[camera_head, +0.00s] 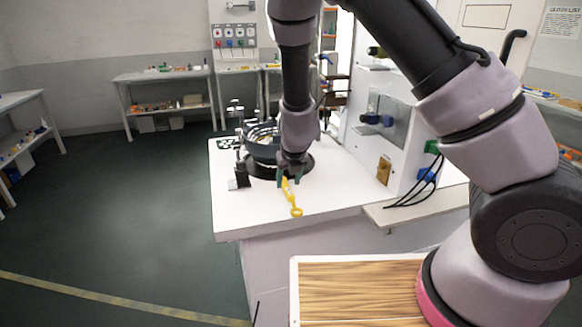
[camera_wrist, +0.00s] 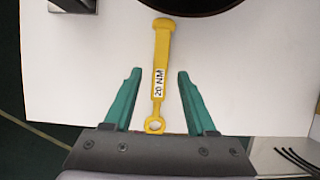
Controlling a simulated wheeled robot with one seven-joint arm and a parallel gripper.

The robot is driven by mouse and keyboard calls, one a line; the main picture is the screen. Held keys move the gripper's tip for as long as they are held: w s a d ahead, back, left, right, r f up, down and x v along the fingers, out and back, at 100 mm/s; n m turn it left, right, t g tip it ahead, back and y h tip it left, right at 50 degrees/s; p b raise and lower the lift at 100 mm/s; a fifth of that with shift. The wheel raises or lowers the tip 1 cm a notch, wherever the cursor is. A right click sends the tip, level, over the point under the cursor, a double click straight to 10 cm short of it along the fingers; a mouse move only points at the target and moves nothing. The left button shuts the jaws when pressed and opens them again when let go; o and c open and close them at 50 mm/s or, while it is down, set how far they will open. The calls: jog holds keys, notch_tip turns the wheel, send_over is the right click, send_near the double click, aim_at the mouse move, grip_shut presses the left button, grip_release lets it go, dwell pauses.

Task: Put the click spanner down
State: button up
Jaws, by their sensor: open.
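The click spanner (camera_wrist: 161,75) is yellow, with a ring at one end and a white "20 NM" label. In the wrist view it lies between the two teal fingers of my gripper (camera_wrist: 154,98), with a gap on each side. In the head view the spanner (camera_head: 294,203) is at the white table's (camera_head: 340,192) front part, just below my gripper (camera_head: 290,178). My gripper is open, and neither finger touches the spanner in the wrist view. I cannot tell the exact height of the fingers above the table.
A dark round fixture (camera_head: 263,150) stands on the table just behind the spanner, with a small dark block (camera_head: 241,176) to its left. A white panel with black cables (camera_head: 420,186) is at the right. The tabletop left of the spanner is clear.

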jog(key=v, duration=0.3)
jog(key=shift+r, duration=0.15)
jog(key=shift+s+d+r, duration=0.1)
jog(key=shift+s+r, duration=0.1)
jog(key=shift+s, duration=0.05)
jog(key=shift+v, duration=2.5)
notch_tip(320, 180, up, 16)
jog(key=n+t+y, duration=0.2)
jog(key=n+y, duration=0.2)
jog(key=n, duration=0.4)
send_over(290, 194)
jog(key=w+d, duration=0.1)
jog(key=d, duration=0.3)
jog(key=s+d+r+n+t, duration=0.1)
jog(key=s+d+r+n, duration=0.25)
jog(key=r+n, duration=0.4)
jog(key=s+d+r+n+h, duration=0.1)
jog(key=s+d+r+n, duration=0.2)
jog(key=s+d+n, duration=0.3)
jog(key=s+d+r+n+h, duration=0.2)
jog(key=s+d+r+n, duration=0.1)
jog(key=s+d+n, duration=0.4)
jog(key=s+d, duration=0.3)
jog(key=d, duration=0.1)
